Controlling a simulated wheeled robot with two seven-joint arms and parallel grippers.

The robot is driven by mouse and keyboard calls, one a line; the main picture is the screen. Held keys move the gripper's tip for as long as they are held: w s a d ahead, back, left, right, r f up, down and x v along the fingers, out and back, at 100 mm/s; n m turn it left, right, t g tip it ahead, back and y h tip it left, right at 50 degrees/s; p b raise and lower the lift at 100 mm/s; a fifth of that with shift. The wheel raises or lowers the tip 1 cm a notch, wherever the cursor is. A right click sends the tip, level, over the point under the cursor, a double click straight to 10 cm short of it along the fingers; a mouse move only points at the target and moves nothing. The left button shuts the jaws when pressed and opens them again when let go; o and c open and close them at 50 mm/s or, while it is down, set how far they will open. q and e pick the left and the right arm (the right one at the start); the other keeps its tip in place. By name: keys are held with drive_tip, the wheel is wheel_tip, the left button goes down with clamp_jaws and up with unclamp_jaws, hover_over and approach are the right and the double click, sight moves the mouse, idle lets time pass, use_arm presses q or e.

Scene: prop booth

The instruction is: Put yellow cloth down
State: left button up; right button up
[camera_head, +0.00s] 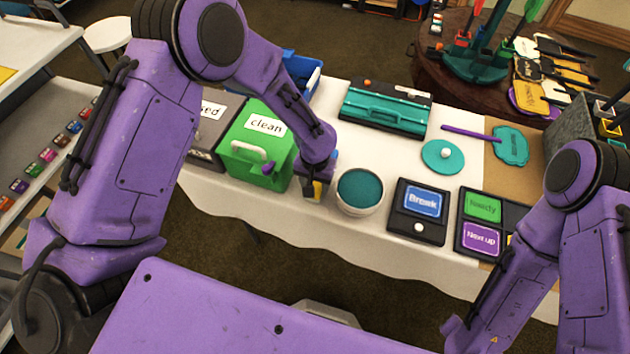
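My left gripper (312,194) is over the front part of the white table, between the green box labelled "clean" and a white bowl. A small piece of yellow (318,188) shows at its fingers; it looks like the yellow cloth held between them, with most of it hidden by the gripper. I cannot tell whether the cloth touches the table. My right arm comes in at the lower right, and its gripper fingers do not show.
The green "clean" box (247,165) is close left of the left gripper, beside a grey box (207,145). The white bowl (360,208) with teal contents is close right. A black "Break" panel (420,230) stands beyond it. Bare white tablecloth (355,150) lies behind the bowl.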

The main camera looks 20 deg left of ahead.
use_arm(q)
drive_tip(key=o, duration=0.9)
drive_tip(key=shift+f, duration=0.15)
drive_tip(key=shift+o, duration=0.2)
wheel_tip(320, 180, up, 12)
drive_tip(key=b, duration=0.1)
drive_tip(key=shift+r, duration=0.2)
